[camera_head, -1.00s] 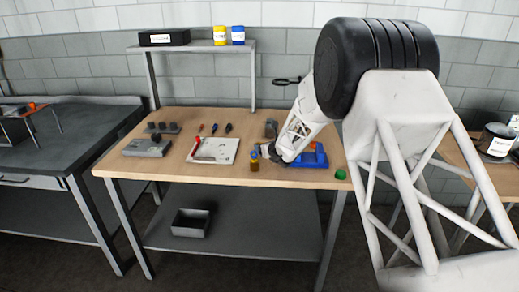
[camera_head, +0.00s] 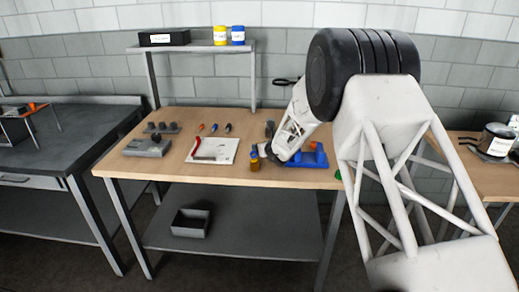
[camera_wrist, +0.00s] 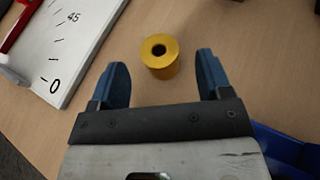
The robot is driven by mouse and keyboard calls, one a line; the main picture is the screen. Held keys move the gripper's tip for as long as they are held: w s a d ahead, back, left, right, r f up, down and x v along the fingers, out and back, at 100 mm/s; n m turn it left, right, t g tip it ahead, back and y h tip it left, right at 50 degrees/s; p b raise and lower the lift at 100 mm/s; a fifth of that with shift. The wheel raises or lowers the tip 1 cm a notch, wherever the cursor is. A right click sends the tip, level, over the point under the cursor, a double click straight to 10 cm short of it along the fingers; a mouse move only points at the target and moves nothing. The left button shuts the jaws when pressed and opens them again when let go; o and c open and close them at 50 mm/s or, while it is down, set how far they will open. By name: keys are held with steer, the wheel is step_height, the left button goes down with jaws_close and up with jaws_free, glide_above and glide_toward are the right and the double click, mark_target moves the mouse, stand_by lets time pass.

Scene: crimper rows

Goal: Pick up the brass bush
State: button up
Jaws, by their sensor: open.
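The brass bush (camera_wrist: 160,55) is a short yellow-gold cylinder with a dark hole in its top, standing upright on the wooden bench. My gripper (camera_wrist: 162,75) is open, its two blue fingers spread apart. In the wrist view the bush shows between and slightly beyond the fingertips, with a gap on each side. Nothing is held.
A white plate with scale marks (camera_wrist: 70,35) and a red part lies left of the bush. A blue tray (camera_head: 306,158) is close on the right. A grey block (camera_head: 147,147) sits farther left.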

steer(key=shift+x, duration=1.95)
steer(key=shift+c, duration=0.5)
steer(key=c, duration=1.1)
steer(key=shift+r, duration=5)
steer(key=shift+d, duration=0.1)
